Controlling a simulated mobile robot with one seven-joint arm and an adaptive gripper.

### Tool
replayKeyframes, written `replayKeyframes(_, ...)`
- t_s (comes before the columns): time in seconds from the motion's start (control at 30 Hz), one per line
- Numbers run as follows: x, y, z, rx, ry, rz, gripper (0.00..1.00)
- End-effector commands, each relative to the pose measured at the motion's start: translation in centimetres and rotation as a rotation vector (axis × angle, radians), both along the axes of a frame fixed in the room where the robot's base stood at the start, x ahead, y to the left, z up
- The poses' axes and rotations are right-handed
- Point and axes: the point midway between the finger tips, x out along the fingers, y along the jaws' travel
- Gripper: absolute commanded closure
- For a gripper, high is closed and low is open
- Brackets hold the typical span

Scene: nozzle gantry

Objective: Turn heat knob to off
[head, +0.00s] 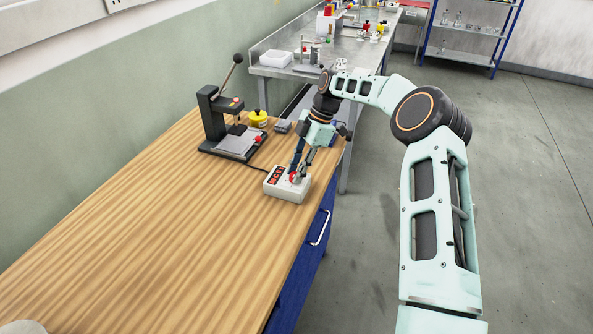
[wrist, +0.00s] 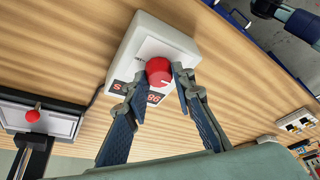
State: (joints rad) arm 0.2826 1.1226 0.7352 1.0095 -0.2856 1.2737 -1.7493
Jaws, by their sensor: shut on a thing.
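The heat knob is a round red knob (wrist: 158,71) on a white control box (wrist: 184,42). A white mark shows on the knob's face; I cannot read its setting. The box (head: 270,190) stands near the right edge of the wooden bench in the head view, and the knob (head: 294,177) shows there between my fingers. My gripper (wrist: 157,82) is shut on the knob, one finger on each side. It also shows in the head view (head: 299,170), reaching down onto the box. A dark display with red characters (wrist: 130,87) is partly hidden by a finger.
A black lever press (head: 212,120) with a grey plate stands behind the box on the bench (head: 150,230). A yellow round item (head: 258,118) and a small grey block (head: 282,127) lie near it. A metal table (head: 345,58) stands beyond.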

Motion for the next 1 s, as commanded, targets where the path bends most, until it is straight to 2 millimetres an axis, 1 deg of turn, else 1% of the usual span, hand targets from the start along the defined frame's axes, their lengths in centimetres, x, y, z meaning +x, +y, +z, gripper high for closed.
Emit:
replayKeyframes(0.17,0.0,-0.1,-0.1,-0.003,0.001,0.001,1.00)
replayKeyframes(0.2,0.0,-0.1,-0.1,-0.003,0.001,0.001,0.76)
replayKeyframes(0.33,0.0,-0.1,-0.1,-0.001,0.001,-0.001,0.62)
replayKeyframes(0.37,0.0,-0.1,-0.1,-0.001,0.001,-0.001,0.60)
replayKeyframes(0.63,0.0,0.0,0.0,0.000,0.000,-0.001,0.60)
replayKeyframes(0.73,0.2,-0.3,0.6,0.000,-0.002,-0.002,0.60)
replayKeyframes(0.87,0.5,-1.0,2.5,0.000,-0.003,-0.003,0.60)
replayKeyframes(1.0,1.0,-2.1,5.4,-0.001,-0.004,-0.002,0.60)
